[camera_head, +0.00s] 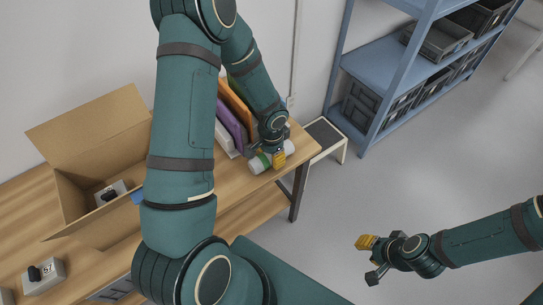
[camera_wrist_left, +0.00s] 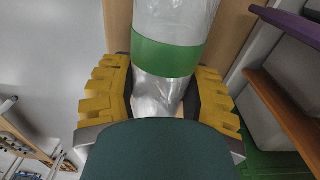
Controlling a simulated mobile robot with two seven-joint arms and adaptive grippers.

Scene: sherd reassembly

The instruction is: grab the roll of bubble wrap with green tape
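The roll of bubble wrap (camera_head: 289,147) is a pale, shiny cylinder with a green tape band. It lies at the right end of the wooden table in the head view. In the left wrist view the roll (camera_wrist_left: 165,95) runs up between my fingers, its green band just beyond them. My left gripper (camera_head: 271,159) is at the roll from above; its yellow fingers stand on either side of it, apparently with a narrow gap, so it looks open around the roll. The gripper hides part of the roll in the head view. My right gripper (camera_head: 366,260) is open and empty over the floor.
Orange and purple upright items (camera_head: 229,123) stand close beside the roll. An open cardboard box (camera_head: 98,228) and a small grey box with a black knob (camera_head: 43,276) are on the table at left. Blue shelving (camera_head: 375,75) with grey crates and a low stool (camera_head: 325,136) stand beyond.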

